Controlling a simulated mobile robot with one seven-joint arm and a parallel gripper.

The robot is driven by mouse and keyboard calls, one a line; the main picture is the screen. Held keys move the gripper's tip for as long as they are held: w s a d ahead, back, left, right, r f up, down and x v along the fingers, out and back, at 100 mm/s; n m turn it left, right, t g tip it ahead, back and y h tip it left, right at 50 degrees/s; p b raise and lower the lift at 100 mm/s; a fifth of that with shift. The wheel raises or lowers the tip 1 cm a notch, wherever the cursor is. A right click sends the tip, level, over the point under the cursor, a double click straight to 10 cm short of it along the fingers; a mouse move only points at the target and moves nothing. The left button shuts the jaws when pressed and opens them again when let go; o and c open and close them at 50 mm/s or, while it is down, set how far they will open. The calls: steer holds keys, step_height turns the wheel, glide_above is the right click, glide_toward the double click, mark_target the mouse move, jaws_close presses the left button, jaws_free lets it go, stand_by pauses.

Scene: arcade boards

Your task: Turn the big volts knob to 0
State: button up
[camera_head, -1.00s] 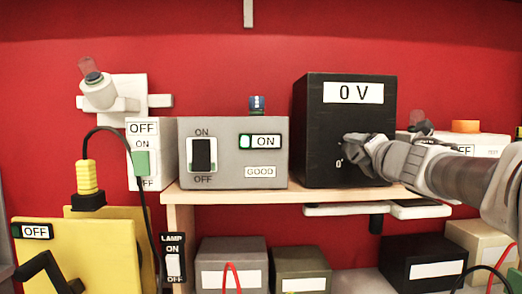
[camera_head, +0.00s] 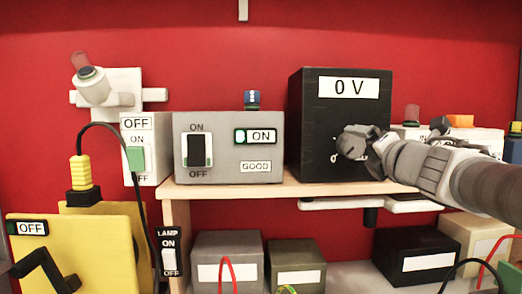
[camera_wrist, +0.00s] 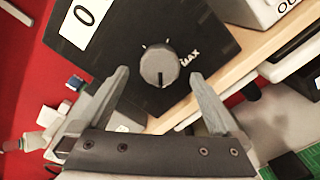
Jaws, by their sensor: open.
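The black box (camera_head: 310,120) stands on the wooden shelf, and its white display (camera_head: 348,87) reads "0 V". Its grey round volts knob (camera_wrist: 158,62) shows in the wrist view, with a dark line on it toward the bottom of the picture and a "MAX" label to its right. My gripper (camera_wrist: 160,76) is open in front of the knob. One finger is on each side, with a visible gap to the knob on both sides. In the head view my gripper (camera_head: 376,146) is at the box's front and hides part of it.
A grey box (camera_head: 225,150) with a switch and an "ON" display stands left of the black box. Several labelled boxes sit below the wooden shelf (camera_head: 270,189). A white box with an orange top (camera_head: 459,121) is behind my arm at right.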

steer(key=s+p, duration=0.3)
steer(key=s, duration=0.9)
steer(key=shift+s, duration=0.1)
steer(key=s+f+m+g+h, duration=0.2)
steer(key=f+m+g, duration=0.1)
steer(key=f+m, duration=0.5)
steer(key=s+f+m+g+h, duration=0.25)
steer(key=f+m, duration=0.25)
steer(key=m, duration=0.6)
steer(key=s+a+f+m+g+y, duration=0.5)
steer(key=s+a+f+m+g, duration=0.15)
steer(key=s+a+f, duration=0.4)
step_height(320, 180, up, 14)
steer(key=w+p, duration=0.1)
steer(key=p, duration=1.5)
steer(key=shift+w+a+r, duration=0.25)
steer(key=shift+w+a, duration=0.15)
